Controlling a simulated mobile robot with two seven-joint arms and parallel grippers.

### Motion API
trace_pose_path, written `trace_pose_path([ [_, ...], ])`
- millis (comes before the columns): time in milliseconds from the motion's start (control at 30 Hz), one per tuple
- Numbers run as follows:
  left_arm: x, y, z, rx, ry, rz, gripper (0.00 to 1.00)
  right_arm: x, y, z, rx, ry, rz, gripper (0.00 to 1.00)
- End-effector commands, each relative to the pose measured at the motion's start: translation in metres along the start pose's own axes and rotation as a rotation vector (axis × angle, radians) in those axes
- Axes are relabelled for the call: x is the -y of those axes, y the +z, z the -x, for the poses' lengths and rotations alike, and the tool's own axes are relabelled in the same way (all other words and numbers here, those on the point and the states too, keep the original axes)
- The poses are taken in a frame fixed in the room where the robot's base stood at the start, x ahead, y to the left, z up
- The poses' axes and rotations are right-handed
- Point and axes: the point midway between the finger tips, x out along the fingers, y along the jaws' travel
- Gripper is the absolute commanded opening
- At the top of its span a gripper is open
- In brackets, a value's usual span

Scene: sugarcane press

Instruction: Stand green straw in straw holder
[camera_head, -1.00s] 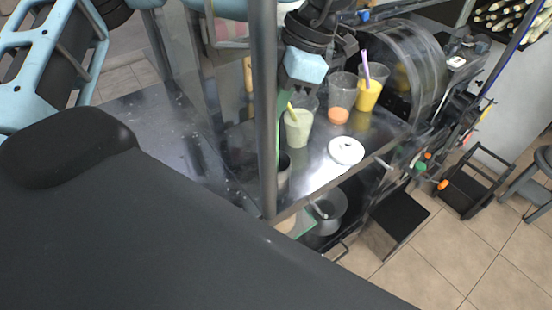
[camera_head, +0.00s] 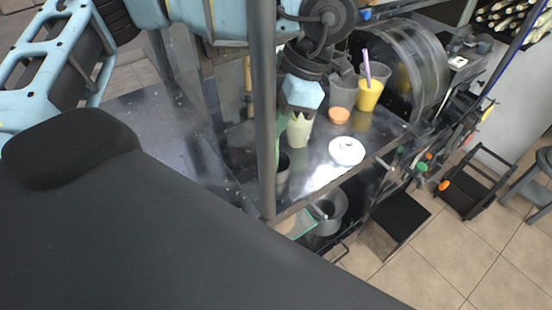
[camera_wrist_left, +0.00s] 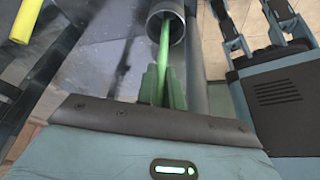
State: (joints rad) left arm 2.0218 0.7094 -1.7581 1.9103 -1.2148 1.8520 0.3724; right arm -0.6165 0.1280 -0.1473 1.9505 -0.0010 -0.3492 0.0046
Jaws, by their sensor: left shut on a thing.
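My left gripper (camera_wrist_left: 163,88) is shut on the green straw (camera_wrist_left: 164,45) in the left wrist view. The straw runs from the fingers across the round mouth of the grey metal straw holder (camera_wrist_left: 177,30); I cannot tell how deep its far end is. The holder (camera_head: 283,172) stands near the front edge of the counter, beside the upright post.
An upright post (camera_head: 264,130) stands in front of the counter (camera_head: 300,190). A cup with orange drink (camera_head: 338,116), a yellow drink cup with a purple straw (camera_head: 369,95) and a white lid (camera_head: 346,151) stand to the right. A clear drum (camera_head: 425,65) is behind.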

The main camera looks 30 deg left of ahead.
Motion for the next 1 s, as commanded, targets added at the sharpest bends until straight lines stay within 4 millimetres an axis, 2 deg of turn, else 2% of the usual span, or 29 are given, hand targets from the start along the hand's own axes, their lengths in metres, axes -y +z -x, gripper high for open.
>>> trace_pose_path([
  [333,-0.0001,0.0008,-0.0024,0.000,0.000,0.001,0.00,0.0001,0.0003,-0.0001,0.001,0.000,0.000,0.36],
  [367,-0.0001,0.0008,-0.0024,0.000,0.000,0.001,0.10,0.0001,0.0003,-0.0001,0.001,0.000,0.000,0.36],
  [400,-0.0001,0.0008,-0.0023,0.000,0.000,0.001,0.15,0.0001,0.0003,-0.0001,0.001,0.000,0.000,0.36],
  [567,-0.0001,0.0008,-0.0023,0.000,0.000,0.001,0.34,0.0001,0.0003,-0.0001,0.001,0.000,0.000,0.36],
  [1000,-0.0001,0.0008,-0.0023,0.000,0.000,0.001,0.34,0.0001,0.0002,-0.0001,0.000,0.000,0.000,0.36],
])
